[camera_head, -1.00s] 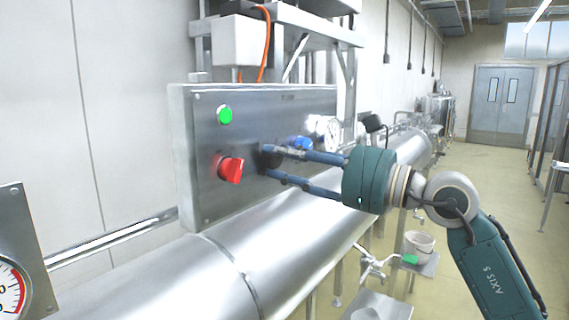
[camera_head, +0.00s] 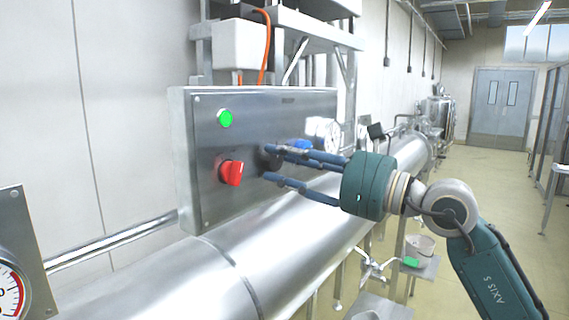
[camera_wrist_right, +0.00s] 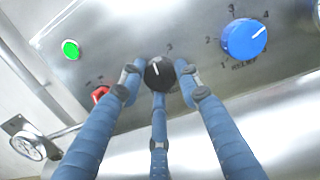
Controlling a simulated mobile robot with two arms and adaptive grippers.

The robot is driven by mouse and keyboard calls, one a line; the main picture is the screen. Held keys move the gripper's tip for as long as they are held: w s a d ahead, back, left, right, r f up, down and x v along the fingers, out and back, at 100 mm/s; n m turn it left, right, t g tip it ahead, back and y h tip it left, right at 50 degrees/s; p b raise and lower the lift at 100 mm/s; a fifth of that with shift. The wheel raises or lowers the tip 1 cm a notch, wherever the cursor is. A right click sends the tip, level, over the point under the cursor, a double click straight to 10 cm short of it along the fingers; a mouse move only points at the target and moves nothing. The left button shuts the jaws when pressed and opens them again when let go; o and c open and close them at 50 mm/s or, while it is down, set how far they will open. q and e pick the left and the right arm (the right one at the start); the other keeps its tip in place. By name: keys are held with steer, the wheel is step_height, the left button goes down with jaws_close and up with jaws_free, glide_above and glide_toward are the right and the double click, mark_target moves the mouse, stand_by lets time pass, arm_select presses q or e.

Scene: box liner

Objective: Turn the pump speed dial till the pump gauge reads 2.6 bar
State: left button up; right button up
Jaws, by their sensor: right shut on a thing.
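A small black dial (camera_wrist_right: 157,70) with a white pointer line sits on the steel panel (camera_head: 215,195). In the right wrist view its pointer points up and slightly left, and a 3 shows above it. The three blue fingers of my right gripper (camera_wrist_right: 158,84) are closed around it. In the head view the right gripper (camera_head: 268,164) reaches the panel from the right, and its fingertips hide most of the dial. A gauge with a red-marked scale (camera_head: 10,292) is cut off at the lower left; its reading cannot be told. My left gripper is not in view.
A red switch (camera_head: 231,172) and a green button (camera_head: 225,118) are left of the black dial. A blue dial (camera_wrist_right: 244,38) with numbers is to its right. A steel pipe (camera_head: 200,275) runs below.

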steer(key=o, duration=1.2)
steer(key=shift+c, duration=0.2)
steer(key=shift+d, duration=0.15)
steer(key=v, duration=1.1)
steer(key=shift+s+d, duration=0.25)
steer(key=shift+d, duration=0.05)
steer(key=shift+f, duration=0.1)
